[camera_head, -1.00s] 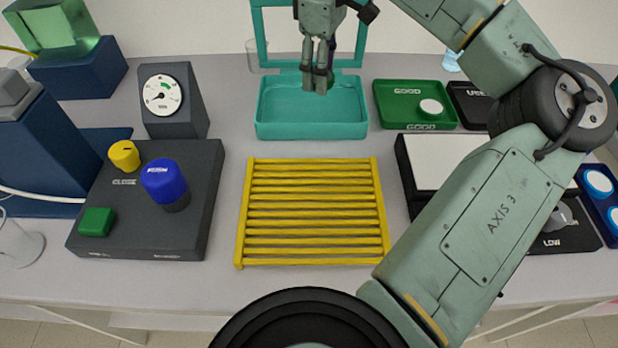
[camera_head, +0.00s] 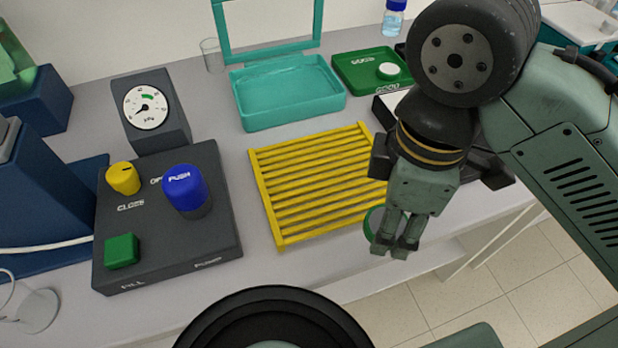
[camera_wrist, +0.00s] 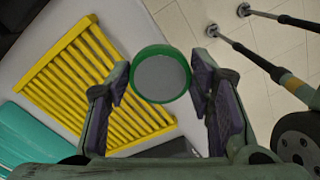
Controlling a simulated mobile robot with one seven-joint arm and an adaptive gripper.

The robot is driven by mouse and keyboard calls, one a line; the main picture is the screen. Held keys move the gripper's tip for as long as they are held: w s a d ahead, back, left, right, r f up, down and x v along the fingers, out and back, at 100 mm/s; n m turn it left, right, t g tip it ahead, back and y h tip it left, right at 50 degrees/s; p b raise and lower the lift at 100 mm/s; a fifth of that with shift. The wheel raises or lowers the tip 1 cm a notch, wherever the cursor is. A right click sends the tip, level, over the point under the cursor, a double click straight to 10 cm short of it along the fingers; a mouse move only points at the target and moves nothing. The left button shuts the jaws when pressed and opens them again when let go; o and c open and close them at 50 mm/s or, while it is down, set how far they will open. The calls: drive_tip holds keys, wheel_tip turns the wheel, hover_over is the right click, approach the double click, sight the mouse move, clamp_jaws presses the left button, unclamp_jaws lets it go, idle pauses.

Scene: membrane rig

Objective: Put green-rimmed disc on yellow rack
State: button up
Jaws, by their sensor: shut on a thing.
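The green-rimmed disc (camera_head: 370,224) shows as a green edge partly hidden behind my gripper (camera_head: 391,246). In the wrist view the disc (camera_wrist: 161,77) has a grey face and a full green rim, between the two fingers of my gripper (camera_wrist: 160,85). My gripper is shut on it, at the bench's front edge, right of and nearer than the rack. The yellow slatted rack (camera_head: 320,180) lies on the bench, with no disc on it. It also shows at the left of the wrist view (camera_wrist: 90,85). The disc is apart from the rack.
A teal open tray (camera_head: 290,118) stands behind the rack. A green tray (camera_head: 352,70) holds a white disc (camera_head: 389,71). A dark control panel (camera_head: 140,220) with a tall blue button (camera_head: 185,187) stands left of the rack. A gauge (camera_head: 147,107) stands behind the panel.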

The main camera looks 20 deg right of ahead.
drive_tip(key=shift+s+a+f, duration=0.15)
drive_tip(key=shift+s, duration=0.3)
drive_tip(key=b, duration=0.3)
hover_over(345, 171)
drive_tip(key=shift+f, duration=0.85)
wheel_tip(345, 171, down, 4)
drive_tip(key=b, duration=0.4)
drive_tip(key=shift+r, duration=0.25)
drive_tip(key=o, duration=1.1)
drive_tip(key=shift+c, duration=0.2)
wheel_tip(345, 171, up, 12)
drive_tip(key=p, duration=0.7)
